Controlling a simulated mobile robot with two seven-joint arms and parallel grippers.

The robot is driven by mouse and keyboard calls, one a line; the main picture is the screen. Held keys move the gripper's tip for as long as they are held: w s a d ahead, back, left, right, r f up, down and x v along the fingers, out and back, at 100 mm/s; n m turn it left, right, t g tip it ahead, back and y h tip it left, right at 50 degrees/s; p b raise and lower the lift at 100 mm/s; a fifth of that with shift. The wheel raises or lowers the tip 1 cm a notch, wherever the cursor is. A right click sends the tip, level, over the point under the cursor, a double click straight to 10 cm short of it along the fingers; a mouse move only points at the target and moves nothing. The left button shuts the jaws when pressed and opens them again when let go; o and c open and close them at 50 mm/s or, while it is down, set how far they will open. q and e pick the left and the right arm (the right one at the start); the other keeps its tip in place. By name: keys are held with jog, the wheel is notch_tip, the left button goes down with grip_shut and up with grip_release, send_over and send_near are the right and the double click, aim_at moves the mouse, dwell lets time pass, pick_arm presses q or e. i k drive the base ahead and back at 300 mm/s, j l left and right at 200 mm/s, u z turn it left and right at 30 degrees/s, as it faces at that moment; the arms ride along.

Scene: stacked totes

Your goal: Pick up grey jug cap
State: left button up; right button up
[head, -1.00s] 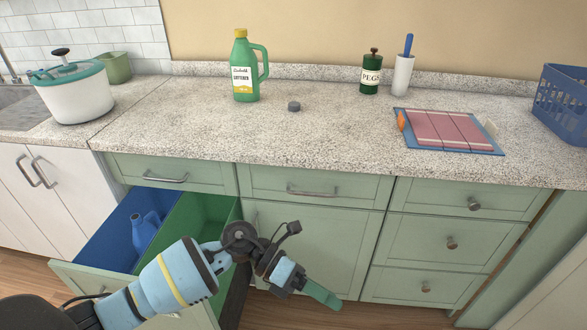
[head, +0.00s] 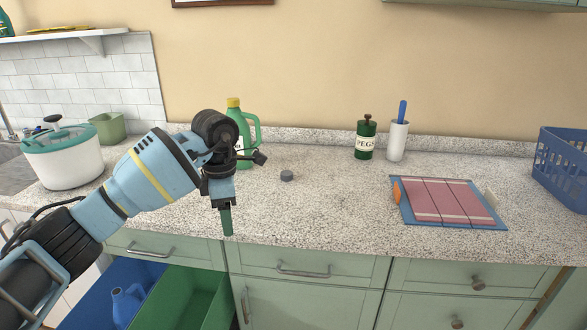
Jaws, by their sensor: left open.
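The grey jug cap (head: 287,175) is a small dark grey disc lying flat on the speckled countertop (head: 330,205), near the middle of the head view. My left gripper (head: 227,222) is raised in front of the counter, to the left of the cap and nearer to me. Its green fingers point down and hold nothing that I can see. They overlap in this view, so the gap between them does not show. It is apart from the cap. My right gripper is not in view.
A green softener jug (head: 254,133) with a yellow cap stands behind my left gripper, partly hidden.

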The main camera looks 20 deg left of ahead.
aim_at(286, 175)
jog(key=i, duration=1.2)
